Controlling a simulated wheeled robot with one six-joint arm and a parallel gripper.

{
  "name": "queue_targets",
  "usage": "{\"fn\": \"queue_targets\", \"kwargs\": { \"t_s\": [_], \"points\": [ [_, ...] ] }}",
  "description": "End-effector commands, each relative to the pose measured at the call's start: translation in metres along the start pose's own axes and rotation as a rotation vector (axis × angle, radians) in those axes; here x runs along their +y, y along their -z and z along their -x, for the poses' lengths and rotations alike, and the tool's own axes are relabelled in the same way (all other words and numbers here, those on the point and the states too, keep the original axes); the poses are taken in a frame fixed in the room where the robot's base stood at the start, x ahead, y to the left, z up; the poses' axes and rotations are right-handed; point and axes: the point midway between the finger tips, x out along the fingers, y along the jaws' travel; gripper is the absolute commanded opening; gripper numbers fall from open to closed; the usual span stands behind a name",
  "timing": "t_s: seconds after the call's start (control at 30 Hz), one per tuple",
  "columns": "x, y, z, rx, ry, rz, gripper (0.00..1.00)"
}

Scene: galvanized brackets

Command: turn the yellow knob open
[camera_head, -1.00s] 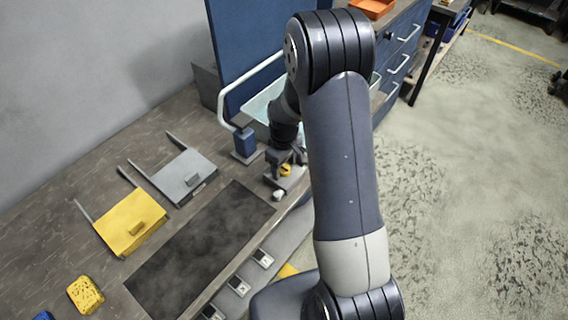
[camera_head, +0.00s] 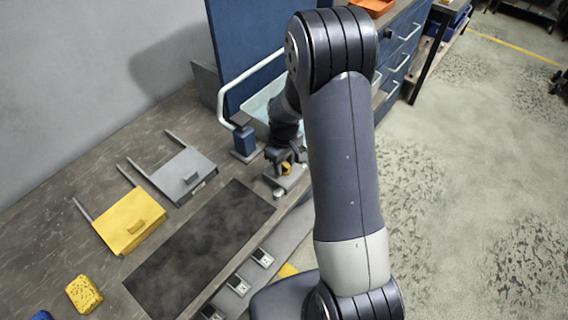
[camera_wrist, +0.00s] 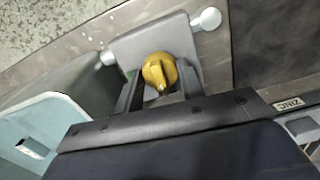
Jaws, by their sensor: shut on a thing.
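The yellow knob (camera_wrist: 158,72) sits on a grey plate (camera_wrist: 155,42) in the wrist view, with a dark mark on its near side. My gripper (camera_wrist: 160,80) has one finger on each side of the knob and is shut on it. In the head view, the knob (camera_head: 287,168) is a small yellow spot at the bench's right end, mostly hidden by my gripper (camera_head: 284,160). The exact finger contact is hard to see there.
A pale blue tub (camera_wrist: 42,125) stands left of the plate in the wrist view. A white pipe (camera_head: 222,100) and blue block (camera_head: 244,141) are close behind my gripper. A dark mat (camera_head: 200,250), a yellow panel (camera_head: 130,222) and a grey panel (camera_head: 180,177) lie left.

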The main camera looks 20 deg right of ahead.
Motion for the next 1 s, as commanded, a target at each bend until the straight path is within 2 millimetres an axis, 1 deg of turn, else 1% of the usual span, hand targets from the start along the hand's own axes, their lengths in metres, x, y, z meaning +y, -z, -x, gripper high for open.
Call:
{"fn": "queue_targets", "kwargs": {
  "t_s": [0.27, 1.0],
  "points": [
    [0.0004, 0.0005, -0.0027, 0.002, -0.001, -0.205, 0.14],
    [0.0004, 0.0006, -0.0012, 0.003, 0.000, -0.908, 0.14]
  ]
}}
